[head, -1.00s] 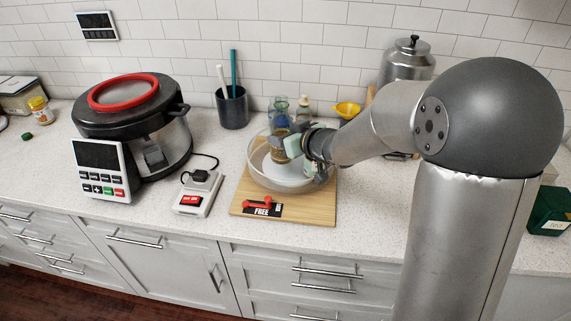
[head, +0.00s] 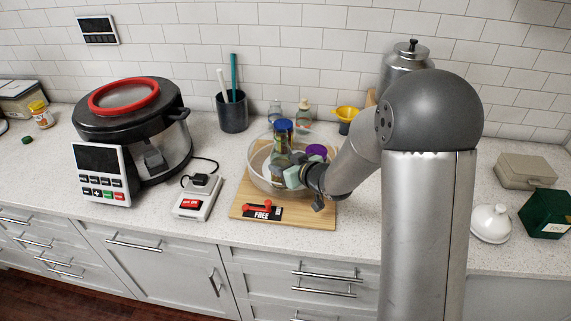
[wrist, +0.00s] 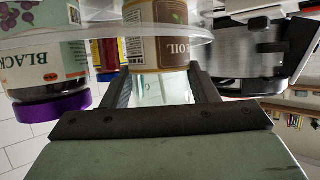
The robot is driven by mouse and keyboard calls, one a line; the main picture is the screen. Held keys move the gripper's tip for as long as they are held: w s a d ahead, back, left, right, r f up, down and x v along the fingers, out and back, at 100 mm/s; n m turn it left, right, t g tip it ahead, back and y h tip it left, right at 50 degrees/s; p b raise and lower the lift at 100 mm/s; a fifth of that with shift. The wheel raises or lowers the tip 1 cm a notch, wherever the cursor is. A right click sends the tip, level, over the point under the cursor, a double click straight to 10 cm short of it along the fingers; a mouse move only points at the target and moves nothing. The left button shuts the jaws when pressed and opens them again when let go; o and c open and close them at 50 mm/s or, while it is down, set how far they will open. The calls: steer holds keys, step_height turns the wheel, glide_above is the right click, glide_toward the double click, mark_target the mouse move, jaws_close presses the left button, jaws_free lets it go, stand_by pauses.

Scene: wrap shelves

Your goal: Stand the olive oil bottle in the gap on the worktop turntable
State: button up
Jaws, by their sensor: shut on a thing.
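The olive oil bottle (wrist: 157,35) has a brown label reading "OIL". In the wrist view it stands between the two fingers of my gripper (wrist: 163,85), which is shut on it. In the head view my gripper (head: 292,177) reaches in from the right at the clear round turntable (head: 257,178). The bottle there is partly hidden by the gripper and the clear wall. A jar with a purple lid (wrist: 48,107) labelled "BLACK" is beside it; the lid also shows in the head view (head: 316,150). Whether the bottle's base touches the turntable cannot be told.
A wooden board (head: 318,215) lies under the turntable, with a red-and-black "FREE" item (head: 262,211) at its front. A switch box (head: 196,197) and a large cooker (head: 135,125) stand left.

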steer(key=o, duration=1.3)
steer(key=shift+r+p, duration=0.25)
steer(key=shift+p, duration=0.05)
steer(key=s+d+r+m+g+h+b, duration=0.1)
steer(key=s+d+r+m+h, duration=0.2)
steer(key=s+d, duration=0.55)
steer(key=s+d+r+m+g+h, duration=0.2)
steer(key=s+d+h, duration=0.4)
steer(key=s+d, duration=0.25)
steer(key=s+g, duration=0.2)
steer(key=s, duration=0.3)
steer(key=s+a+m+g, duration=0.1)
steer(key=s+g, duration=0.1)
steer(key=s, duration=0.4)
steer(key=s+f+m+g+y, duration=0.1)
steer(key=s+g, duration=0.2)
steer(key=s, duration=0.3)
steer(key=shift+a, duration=0.2)
